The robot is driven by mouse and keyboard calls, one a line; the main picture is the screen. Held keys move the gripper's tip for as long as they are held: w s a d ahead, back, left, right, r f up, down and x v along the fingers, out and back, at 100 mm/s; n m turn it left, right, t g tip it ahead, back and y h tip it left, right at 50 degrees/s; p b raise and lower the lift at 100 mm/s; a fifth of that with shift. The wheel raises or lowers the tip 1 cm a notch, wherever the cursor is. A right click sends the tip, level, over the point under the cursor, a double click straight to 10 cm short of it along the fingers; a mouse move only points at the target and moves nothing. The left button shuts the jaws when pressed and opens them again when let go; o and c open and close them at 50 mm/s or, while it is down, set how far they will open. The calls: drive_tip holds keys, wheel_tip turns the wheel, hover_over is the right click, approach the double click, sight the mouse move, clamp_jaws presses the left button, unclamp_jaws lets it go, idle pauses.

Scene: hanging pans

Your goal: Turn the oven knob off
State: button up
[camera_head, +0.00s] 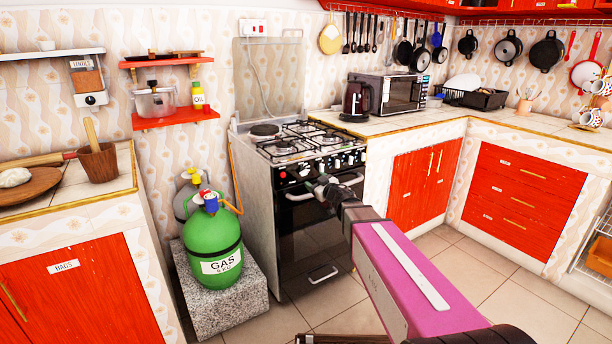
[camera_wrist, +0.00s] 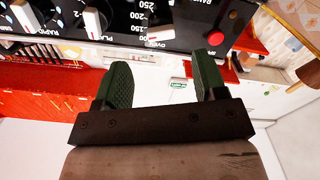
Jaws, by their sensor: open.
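The oven (camera_head: 308,205) stands against the back wall with a row of knobs on its black front panel (camera_head: 322,165). In the wrist view, white knobs show along the top edge, and the oven knob (camera_wrist: 160,20) sits by temperature numbers and an "OVEN" label. My gripper (camera_head: 317,186) is at the panel's front left, just below the knobs. In the wrist view its green fingers (camera_wrist: 163,62) are apart with nothing between them, and the oven knob lies beyond the gap. I cannot tell any contact, or the knob's exact angle.
A red button (camera_wrist: 215,38) is beside the oven knob. The oven door handle (camera_head: 338,187) sticks out below the panel. A green gas bottle (camera_head: 213,246) stands on a stone block (camera_head: 228,298) left of the oven.

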sight(305, 174)
drive_tip(key=x, duration=0.8)
drive_tip(key=shift+w+a, duration=0.15)
drive_tip(key=shift+a, duration=0.05)
drive_tip(key=shift+c, duration=0.3)
drive_tip(key=c, duration=0.9)
